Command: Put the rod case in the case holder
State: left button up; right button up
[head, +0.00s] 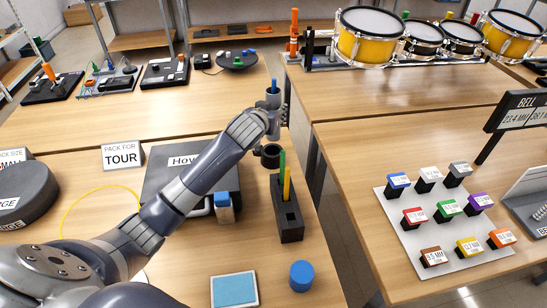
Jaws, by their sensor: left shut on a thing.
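My left arm reaches in from the lower left, and my left gripper (272,103) is above the far edge of the near table. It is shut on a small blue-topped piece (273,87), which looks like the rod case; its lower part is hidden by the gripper. The dark case holder (290,233) stands on the near table, below and slightly right of the gripper in the picture. A green stick (282,170) and a yellow stick (287,183) stand upright in it, and a square opening shows at its near end. My right gripper is out of view.
A black case (160,165) lies under my forearm. A blue cylinder (302,276) and a blue pad (235,290) are at the near edge. A gap separates this table from the right table, which holds a board of coloured labelled blocks (430,250).

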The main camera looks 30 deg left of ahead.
aim_at(273, 138)
pick_arm(q)
jog(key=f, duration=0.7)
jog(key=shift+w+a+f, duration=0.2)
jog(key=shift+a+f, duration=0.05)
jog(key=shift+a, duration=0.05)
jog(key=shift+f, duration=1.5)
jog(key=shift+f, duration=0.2)
jog(key=o, duration=1.2)
jog(key=shift+c, duration=0.2)
jog(key=shift+r, duration=0.2)
jog(key=v, duration=1.2)
